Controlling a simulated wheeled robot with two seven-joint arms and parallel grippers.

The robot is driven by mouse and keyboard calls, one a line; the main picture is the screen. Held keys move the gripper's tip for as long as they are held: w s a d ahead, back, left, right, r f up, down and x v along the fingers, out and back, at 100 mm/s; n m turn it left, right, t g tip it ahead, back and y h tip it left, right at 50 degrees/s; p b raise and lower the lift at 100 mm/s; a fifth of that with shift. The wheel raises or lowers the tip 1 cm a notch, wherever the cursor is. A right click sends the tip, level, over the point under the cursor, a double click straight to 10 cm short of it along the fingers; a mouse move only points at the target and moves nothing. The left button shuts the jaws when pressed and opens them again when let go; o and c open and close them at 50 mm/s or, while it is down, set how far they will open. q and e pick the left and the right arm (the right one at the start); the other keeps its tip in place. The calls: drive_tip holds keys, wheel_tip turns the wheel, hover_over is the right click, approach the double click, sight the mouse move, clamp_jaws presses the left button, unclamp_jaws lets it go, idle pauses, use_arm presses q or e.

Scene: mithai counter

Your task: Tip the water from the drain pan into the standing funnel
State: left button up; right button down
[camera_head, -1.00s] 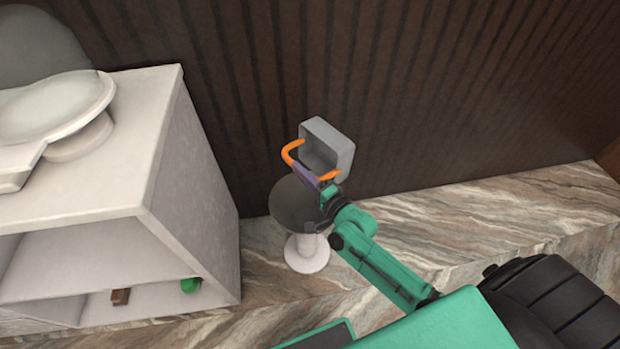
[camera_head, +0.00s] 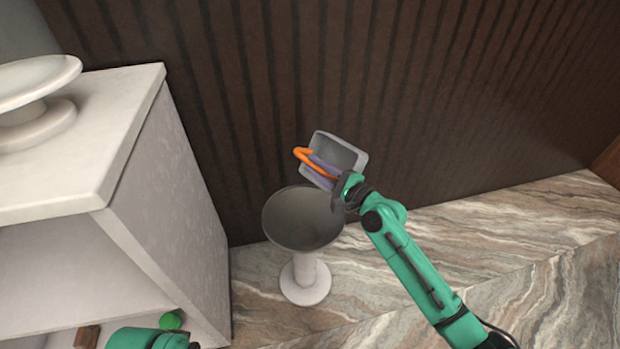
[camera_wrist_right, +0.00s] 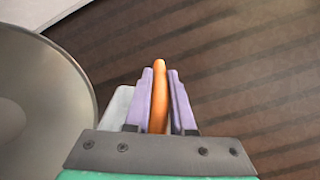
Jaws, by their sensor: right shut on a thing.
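The grey drain pan (camera_head: 343,152) is raised behind and to the upper right of the funnel in the head view, its hollow facing the camera. My right gripper (camera_head: 322,170) is shut on its orange handle (camera_head: 303,153). In the right wrist view the handle (camera_wrist_right: 159,90) lies between purple fingers, and a pale sliver of the pan (camera_wrist_right: 118,106) shows beside them. The dark grey funnel (camera_head: 290,222) stands upright on a white pedestal, apart from the pan; its bowl fills the left of the wrist view (camera_wrist_right: 45,90). I cannot make out water. My left gripper does not show.
A white shelf unit (camera_head: 170,170) stands left of the funnel, with a pale stand (camera_head: 35,120) on top and a green ball (camera_head: 171,321) low down. A dark ribbed wall (camera_head: 450,90) rises behind. The marbled surface (camera_head: 540,225) to the right is clear.

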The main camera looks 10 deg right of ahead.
drive_tip(key=d+m, duration=0.1)
drive_tip(key=w+d+m, duration=0.1)
drive_tip(key=m, duration=0.1)
drive_tip(key=shift+w+d+r+b, duration=0.1)
drive_tip(key=shift+w+d+b, duration=0.05)
drive_tip(key=shift+w+b, duration=0.15)
use_arm(q)
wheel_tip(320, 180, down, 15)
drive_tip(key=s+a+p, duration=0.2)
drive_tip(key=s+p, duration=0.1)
drive_tip(key=p, duration=0.4)
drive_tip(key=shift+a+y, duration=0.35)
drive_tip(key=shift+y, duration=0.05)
use_arm(e)
drive_tip(key=w+d+r+m, duration=0.3)
drive_tip(key=d+r+m, duration=0.1)
drive_tip(key=m, duration=0.4)
drive_tip(key=shift+w+d+r, duration=0.3)
drive_tip(key=shift+d+r, duration=0.1)
drive_tip(key=shift+d, duration=0.25)
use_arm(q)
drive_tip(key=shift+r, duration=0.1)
